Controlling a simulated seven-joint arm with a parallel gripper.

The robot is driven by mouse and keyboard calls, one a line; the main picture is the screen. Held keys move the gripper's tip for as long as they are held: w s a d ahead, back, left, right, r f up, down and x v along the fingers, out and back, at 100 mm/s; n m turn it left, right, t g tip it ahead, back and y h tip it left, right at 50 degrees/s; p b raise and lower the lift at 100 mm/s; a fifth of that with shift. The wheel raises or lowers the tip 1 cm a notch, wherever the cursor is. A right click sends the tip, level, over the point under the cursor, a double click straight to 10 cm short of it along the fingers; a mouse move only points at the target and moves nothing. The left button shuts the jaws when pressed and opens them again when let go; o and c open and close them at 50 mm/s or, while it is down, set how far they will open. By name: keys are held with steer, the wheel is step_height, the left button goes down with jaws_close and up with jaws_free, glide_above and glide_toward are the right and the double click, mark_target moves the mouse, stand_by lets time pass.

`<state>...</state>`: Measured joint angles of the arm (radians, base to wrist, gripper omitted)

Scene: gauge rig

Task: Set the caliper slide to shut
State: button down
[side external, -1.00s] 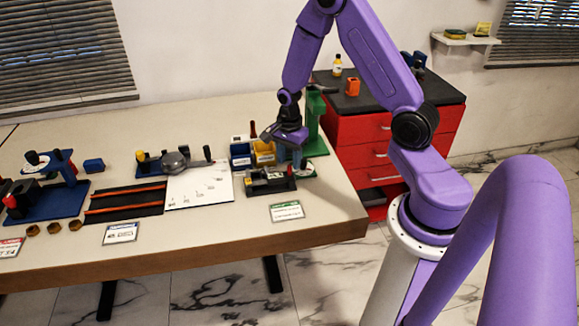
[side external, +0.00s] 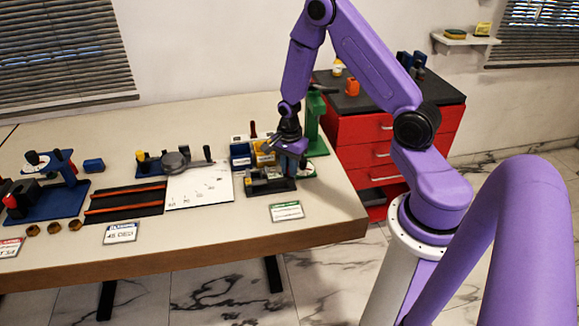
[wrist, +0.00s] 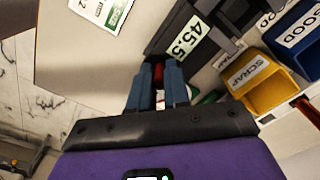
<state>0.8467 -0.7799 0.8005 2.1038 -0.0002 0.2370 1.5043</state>
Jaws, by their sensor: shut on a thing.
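The caliper fixture (side external: 258,188) is a dark base with a slide and upright parts near the table's right end. In the wrist view the fixture (wrist: 162,42) shows a label (wrist: 188,37) reading 45.5. My gripper (side external: 297,168) is low at the right end of the fixture, fingers pointing down. In the wrist view my gripper (wrist: 159,70) has its two fingers close together around a small red piece (wrist: 158,73), which seems to be the caliper slide's handle. The fingers hide most of it, and the slide's exact gap cannot be read.
Blue (side external: 240,150) and yellow (wrist: 262,88) bins stand just behind the fixture, the yellow one labelled SCRAP. A green stand (side external: 313,120) rises close behind my gripper. A white graduated plate (side external: 205,187) lies to the left. A card (side external: 287,211) lies in front on clear tabletop.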

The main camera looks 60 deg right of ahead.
mark_target(273, 177)
steer(key=shift+w+a, duration=1.8)
steer(key=c, duration=1.1)
jaws_free()
steer(key=shift+c, duration=0.2)
steer(key=shift+o, duration=0.2)
step_height(273, 177, up, 18)
steer(key=shift+f, duration=0.25)
